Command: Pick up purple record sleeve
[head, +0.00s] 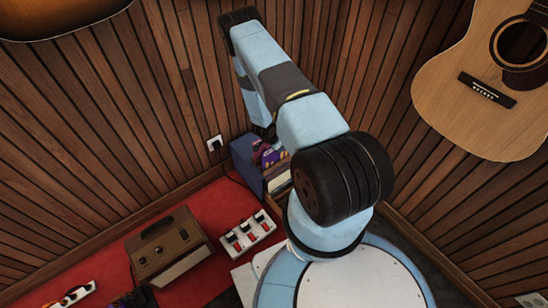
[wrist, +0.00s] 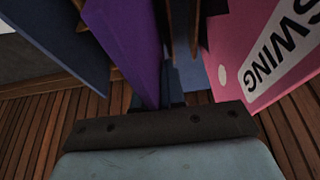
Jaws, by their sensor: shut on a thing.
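The purple record sleeve (wrist: 128,42) stands on edge in the wrist view, its lower end running down to my gripper (wrist: 170,98). My gripper is shut on it, with the dark finger parts just showing beside the purple face. In the head view a purple sleeve (head: 271,157) shows at the record box, partly behind my arm. My gripper's fingertips are hidden by the arm in that view.
A pink sleeve (wrist: 262,45) marked SWING is close on the right, a dark blue panel (wrist: 60,35) on the left. The blue box (head: 246,163) stands in the wall corner.

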